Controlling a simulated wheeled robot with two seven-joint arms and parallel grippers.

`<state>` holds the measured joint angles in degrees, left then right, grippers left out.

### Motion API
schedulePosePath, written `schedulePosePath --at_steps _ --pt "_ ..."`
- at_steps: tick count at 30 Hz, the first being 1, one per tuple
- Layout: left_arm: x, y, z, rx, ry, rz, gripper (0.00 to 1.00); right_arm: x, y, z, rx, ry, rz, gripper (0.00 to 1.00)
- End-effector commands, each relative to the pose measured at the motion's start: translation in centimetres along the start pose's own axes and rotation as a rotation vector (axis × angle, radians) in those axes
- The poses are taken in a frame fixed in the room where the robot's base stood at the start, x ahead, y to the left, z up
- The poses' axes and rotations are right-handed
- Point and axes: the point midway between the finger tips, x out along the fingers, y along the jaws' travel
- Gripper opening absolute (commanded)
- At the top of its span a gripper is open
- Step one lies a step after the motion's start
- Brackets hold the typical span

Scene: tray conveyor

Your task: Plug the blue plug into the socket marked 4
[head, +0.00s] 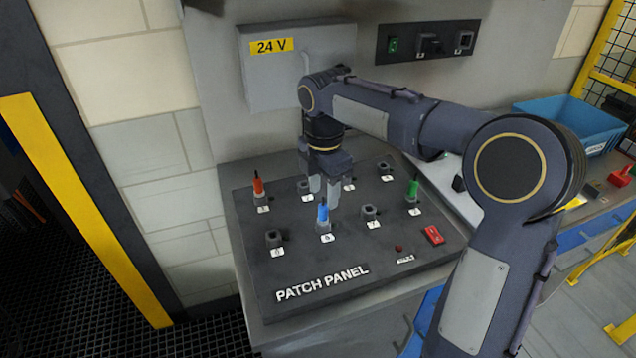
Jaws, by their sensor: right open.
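The blue plug (323,213) stands upright in a front-row socket of the dark patch panel (345,268), second from the left. My right gripper (324,192) points down with open fingers at the blue plug's top; I cannot tell whether they touch it. The small white labels are hard to read. The far-right back-row socket (385,167), apparently the one marked 4, looks empty. My left gripper is out of view.
A red switch (433,235) sits near the front right edge. A 24 V box (270,75) hangs behind. A blue crate (570,125) stands at right.

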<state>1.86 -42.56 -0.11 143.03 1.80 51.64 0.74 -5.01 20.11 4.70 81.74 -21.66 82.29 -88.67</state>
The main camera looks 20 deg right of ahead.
Motion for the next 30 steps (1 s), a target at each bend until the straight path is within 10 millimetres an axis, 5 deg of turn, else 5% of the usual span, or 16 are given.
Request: schedulePosePath --at_steps 9,21,30 --pt "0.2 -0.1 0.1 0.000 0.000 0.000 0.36 4.5 -0.1 0.0 0.002 0.001 -0.002 0.45" --pt "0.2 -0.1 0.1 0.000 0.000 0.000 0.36 5.3 0.0 0.0 0.003 0.002 0.001 0.45" --pt "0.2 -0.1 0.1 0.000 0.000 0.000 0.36 5.3 0.0 0.0 0.003 0.002 0.001 0.07"
